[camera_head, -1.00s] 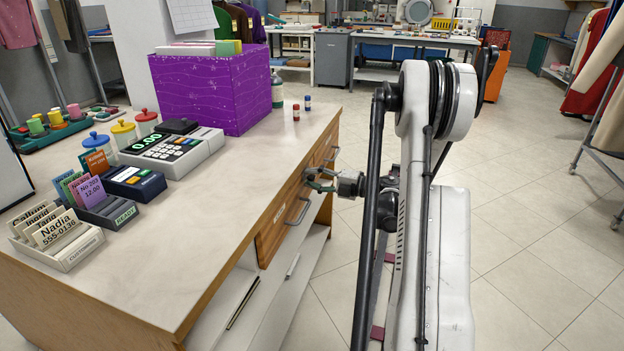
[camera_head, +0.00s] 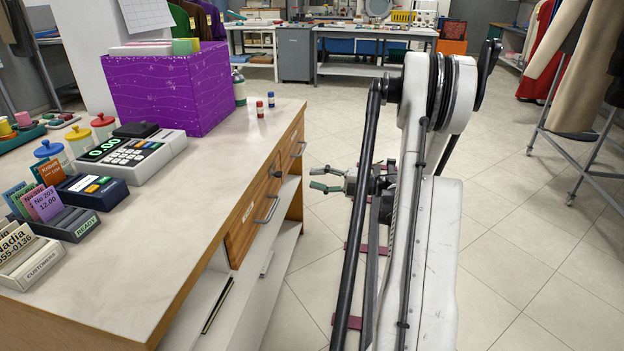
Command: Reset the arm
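My gripper (camera_head: 318,179) is at the end of my arm, right of the counter's drawer fronts and over the floor. Its two fingers point left toward the counter and stand apart, with nothing seen between them. A gap of floor shows between the fingertips and the drawers. My arm's white and black links rise in front of the camera and hide part of the wrist.
The counter (camera_head: 205,205) on the left bears a purple box (camera_head: 165,90), a cash register (camera_head: 130,155), card holders (camera_head: 62,222) and small bottles (camera_head: 260,108). A clothes rack (camera_head: 590,140) stands at the right. The tiled floor (camera_head: 530,240) between is clear.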

